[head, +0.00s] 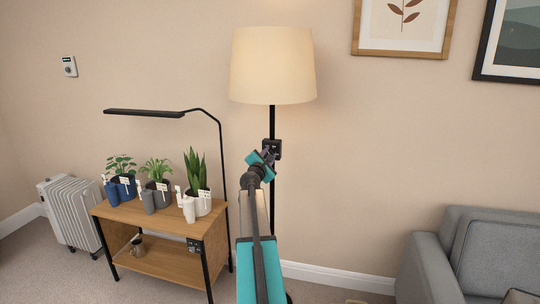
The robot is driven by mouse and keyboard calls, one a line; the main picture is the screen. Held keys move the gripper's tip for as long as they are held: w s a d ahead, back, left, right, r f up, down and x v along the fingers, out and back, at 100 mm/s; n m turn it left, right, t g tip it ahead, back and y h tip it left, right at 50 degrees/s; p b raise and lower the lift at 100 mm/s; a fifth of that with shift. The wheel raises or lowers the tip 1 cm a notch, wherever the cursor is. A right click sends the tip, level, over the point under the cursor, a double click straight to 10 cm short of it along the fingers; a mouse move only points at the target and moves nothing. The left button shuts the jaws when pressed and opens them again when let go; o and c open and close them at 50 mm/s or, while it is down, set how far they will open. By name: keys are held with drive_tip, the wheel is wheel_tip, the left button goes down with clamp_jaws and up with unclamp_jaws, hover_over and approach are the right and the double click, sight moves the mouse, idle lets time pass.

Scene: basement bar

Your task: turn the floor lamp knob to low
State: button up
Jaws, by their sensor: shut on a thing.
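The floor lamp has a cream shade (272,66) and a thin black pole (272,122), and stands against the wall in the middle of the head view. The shade glows warmly. A small black control box (276,147) sits on the pole below the shade. My gripper (267,155) is at the lower left of this box and is shut on the lamp knob. The jaws hide the knob, so its setting cannot be read. My arm covers part of the pole below the box.
A wooden plant stand (130,214) with potted plants, bottles and a black overhead light bar (145,113) is at left. A white radiator (75,213) stands beyond it. A grey armchair (425,272) is at lower right. Carpet between lamp and armchair looks mostly clear.

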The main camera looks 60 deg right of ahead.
drive_tip(key=shift+w+a+f, duration=0.1)
drive_tip(key=shift+w+a, duration=0.05)
drive_tip(key=shift+w, duration=0.1)
drive_tip(key=o, duration=1)
drive_tip(key=shift+o, duration=0.3)
drive_tip(key=shift+s, duration=0.1)
drive_tip(key=b+v, duration=0.2)
drive_tip(key=v, duration=1.1)
drive_tip(key=shift+a, duration=0.35)
drive_tip(key=shift+s, duration=0.1)
